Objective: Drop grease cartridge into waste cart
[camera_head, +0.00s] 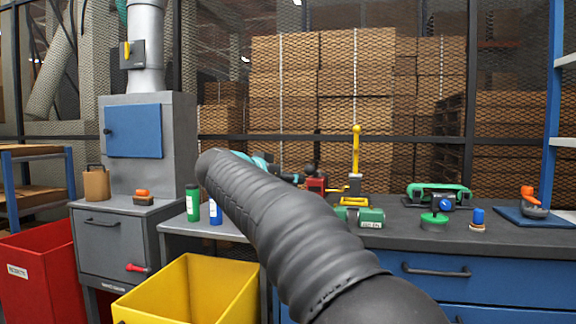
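My arm in its grey ribbed sleeve crosses the middle of the camera_head view. Beyond its bend, teal and dark parts that look like my wrist and gripper (304,173) show small above the bench. The fingers are too small and too hidden to read. A green cylinder (193,204) and a blue one (215,211) with white bands stand upright on the grey table left of my arm. I cannot tell whether either is the grease cartridge. A yellow open bin (190,290) stands in front, and a red bin (35,270) with a white label is at far left. Which is the waste cart is unclear.
A dark-topped bench (400,240) with blue drawers holds a red device (316,186), a yellow lever tool (355,180), a green box (362,216) and other small tools. A grey cabinet (120,245) stands left. Mesh fencing closes off the back.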

